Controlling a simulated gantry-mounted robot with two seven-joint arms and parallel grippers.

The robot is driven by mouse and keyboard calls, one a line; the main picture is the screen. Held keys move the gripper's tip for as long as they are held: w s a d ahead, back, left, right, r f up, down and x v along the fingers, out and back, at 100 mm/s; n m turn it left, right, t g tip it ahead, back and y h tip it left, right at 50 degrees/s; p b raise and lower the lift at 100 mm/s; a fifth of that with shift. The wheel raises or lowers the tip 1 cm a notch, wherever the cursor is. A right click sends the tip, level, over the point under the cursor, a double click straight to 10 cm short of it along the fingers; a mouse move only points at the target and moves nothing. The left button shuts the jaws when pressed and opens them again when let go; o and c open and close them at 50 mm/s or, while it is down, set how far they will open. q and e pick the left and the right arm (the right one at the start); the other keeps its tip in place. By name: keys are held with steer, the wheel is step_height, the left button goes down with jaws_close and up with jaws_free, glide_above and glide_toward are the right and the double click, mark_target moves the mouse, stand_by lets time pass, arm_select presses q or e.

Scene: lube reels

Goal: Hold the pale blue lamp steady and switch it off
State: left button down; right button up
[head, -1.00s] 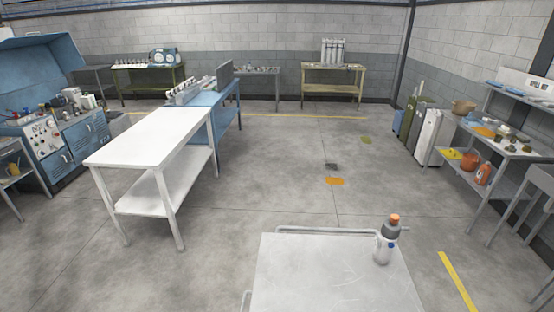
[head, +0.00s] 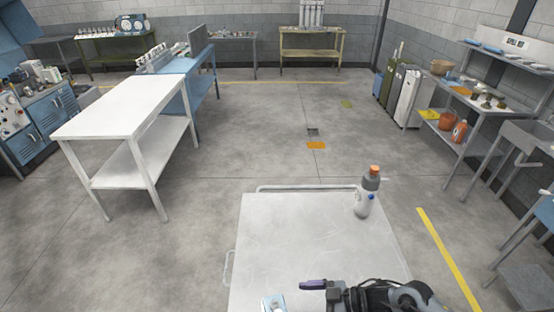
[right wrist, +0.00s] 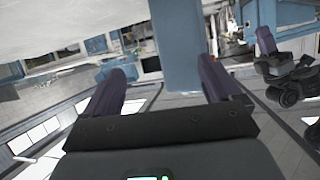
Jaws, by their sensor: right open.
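The pale blue lamp (head: 272,303) stands at the near edge of the white cart top, cut off by the bottom of the head view. In the right wrist view a blue upright body (right wrist: 181,45), apparently the lamp, shows between and beyond the fingers. My right gripper (head: 307,297) has come in from the right and points left at the lamp, with a gap between them. Its purple fingers (right wrist: 162,72) are apart with nothing gripped. What seems to be my left gripper (right wrist: 280,62) shows at the right of the wrist view; its jaws are unclear. The lamp's switch cannot be made out.
A grey-white bottle (head: 365,196) with an orange cap stands at the far right corner of the cart top (head: 300,235). The middle of the cart is clear. A white workbench (head: 130,105) stands to the left, and a shelf (head: 480,115) stands along the right wall.

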steer(key=shift+s+d+f+n+g+h+b, duration=0.3)
steer(key=shift+s+f+n+g, duration=0.15)
steer(key=shift+f, duration=0.1)
steer(key=shift+s+d+f+n+g+h+b, duration=0.15)
steer(key=shift+s+f+n+g+h+b, duration=0.1)
steer(key=shift+s+f+n+g, duration=0.2)
steer(key=shift+s+a+f, duration=0.15)
steer(key=shift+s+f, duration=0.05)
steer(key=shift+f, duration=0.15)
steer(key=b+x, duration=0.3)
steer(key=x, duration=0.4)
steer(key=shift+a+f, duration=0.15)
steer(key=shift+a, duration=0.05)
steer(key=shift+b+x, duration=0.45)
steer(key=shift+x, duration=0.55)
steer(key=c, duration=0.9)
